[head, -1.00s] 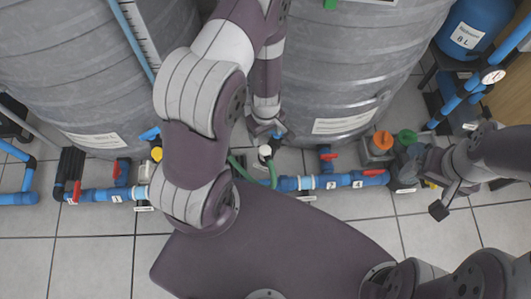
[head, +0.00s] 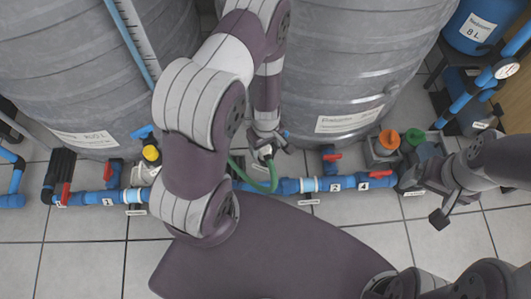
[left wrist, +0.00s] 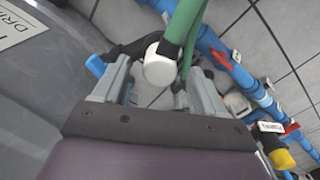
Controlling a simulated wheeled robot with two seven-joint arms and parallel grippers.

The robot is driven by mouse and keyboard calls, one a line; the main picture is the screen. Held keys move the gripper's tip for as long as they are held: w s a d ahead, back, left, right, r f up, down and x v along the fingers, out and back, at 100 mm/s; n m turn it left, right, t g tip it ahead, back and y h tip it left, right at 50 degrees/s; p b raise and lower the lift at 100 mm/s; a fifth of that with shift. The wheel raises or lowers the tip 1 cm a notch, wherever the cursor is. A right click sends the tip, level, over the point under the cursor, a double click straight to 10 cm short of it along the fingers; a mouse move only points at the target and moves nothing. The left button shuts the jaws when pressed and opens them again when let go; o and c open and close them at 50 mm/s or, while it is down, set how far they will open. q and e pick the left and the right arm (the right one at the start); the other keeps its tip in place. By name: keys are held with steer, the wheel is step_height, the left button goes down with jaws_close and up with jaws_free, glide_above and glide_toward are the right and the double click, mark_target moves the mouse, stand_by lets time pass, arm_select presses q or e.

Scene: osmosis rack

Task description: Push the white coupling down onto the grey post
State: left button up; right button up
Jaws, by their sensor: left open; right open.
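The white coupling (head: 266,151) sits at the end of a green hose (head: 271,178), between the two tanks. In the left wrist view the white coupling (left wrist: 160,66) is large, between my open left fingers and closer to the left one. I cannot tell whether a finger touches it. My left gripper (head: 268,143) points down and partly covers the coupling in the head view; it also shows in the left wrist view (left wrist: 160,88). I cannot make out the grey post, which seems hidden. My right gripper (head: 424,192) is open at the right, away from the coupling.
Blue pipes (head: 350,182) with red valve handles run along the floor in front of the grey tanks (head: 350,60). An orange knob (head: 389,139) and a green knob (head: 415,136) stand near my right gripper. A yellow cap (head: 151,153) is left of my left arm.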

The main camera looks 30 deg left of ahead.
mark_target(265, 149)
arm_select(q)
step_height(265, 149, down, 4)
steer(key=shift+r+b, duration=0.2)
steer(key=shift+b, duration=0.7)
steer(key=shift+r, duration=0.15)
arm_select(e)
step_height(265, 149, down, 3)
steer(key=shift+r, duration=0.1)
arm_select(q)
steer(key=c, duration=1.1)
step_height(265, 149, up, 10)
steer(key=p, duration=0.8)
steer(key=shift+c, duration=0.2)
arm_select(e)
step_height(265, 149, up, 8)
steer(key=shift+f, duration=0.2)
